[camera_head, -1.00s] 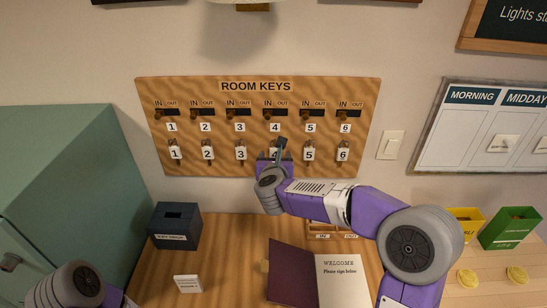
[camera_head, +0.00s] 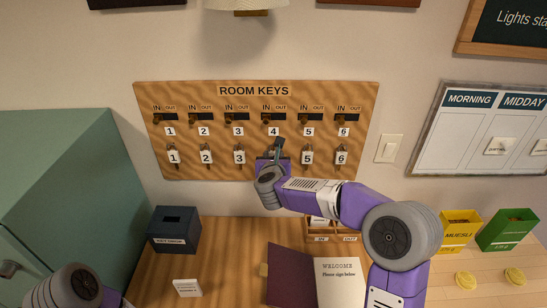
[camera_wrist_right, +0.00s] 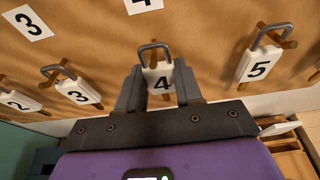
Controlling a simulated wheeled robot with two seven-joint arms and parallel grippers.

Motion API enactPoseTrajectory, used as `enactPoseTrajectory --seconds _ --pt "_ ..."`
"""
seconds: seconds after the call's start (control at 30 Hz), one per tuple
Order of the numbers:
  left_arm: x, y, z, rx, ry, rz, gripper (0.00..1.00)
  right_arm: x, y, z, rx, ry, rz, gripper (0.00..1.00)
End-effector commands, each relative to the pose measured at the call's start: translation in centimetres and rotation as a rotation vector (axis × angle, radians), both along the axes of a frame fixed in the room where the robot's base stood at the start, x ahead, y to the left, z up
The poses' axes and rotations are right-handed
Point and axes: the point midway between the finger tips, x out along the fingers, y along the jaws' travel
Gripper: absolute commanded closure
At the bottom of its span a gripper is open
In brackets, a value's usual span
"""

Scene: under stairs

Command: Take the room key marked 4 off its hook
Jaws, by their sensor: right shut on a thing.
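The room key marked 4 (camera_wrist_right: 161,82) is a white tag with a grey metal loop at its top. It sits between the two fingers of my right gripper (camera_wrist_right: 160,88), which is shut on it. In the head view my right gripper (camera_head: 275,152) is at the lower row of the key board (camera_head: 255,135), under the 4 label (camera_head: 274,131), and it hides the tag. The loop is close to the board face; I cannot tell whether it still hangs on its peg. Only a part of my left arm shows at the bottom left; its gripper is out of view.
Key 3 (camera_wrist_right: 78,92) and key 5 (camera_wrist_right: 258,67) hang on pegs close on either side. Below the board, the desk holds a dark key drop box (camera_head: 174,230), an open guest book (camera_head: 338,283) and a small wooden tray (camera_head: 320,238).

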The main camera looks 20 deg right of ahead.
Motion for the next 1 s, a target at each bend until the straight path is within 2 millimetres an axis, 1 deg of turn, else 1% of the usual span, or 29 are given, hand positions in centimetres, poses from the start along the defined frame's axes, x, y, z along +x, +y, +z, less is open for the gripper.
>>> enactPoseTrajectory --seconds 0.03,0.23,0.53,1.0 --pt "0.0 0.0 0.0 0.000 0.000 0.000 0.66 0.0 0.0 0.0 0.000 0.000 0.000 0.69" --pt "0.0 0.0 0.0 0.000 0.000 0.000 0.66 0.0 0.0 0.0 0.000 0.000 0.000 1.00" --pt "0.0 0.0 0.0 0.000 0.000 0.000 0.66 0.0 0.0 0.1 0.000 0.000 0.000 1.00" --pt "0.0 0.0 0.3 0.000 0.000 0.000 0.66 0.0 0.0 1.2 -0.001 -0.001 0.000 1.00"
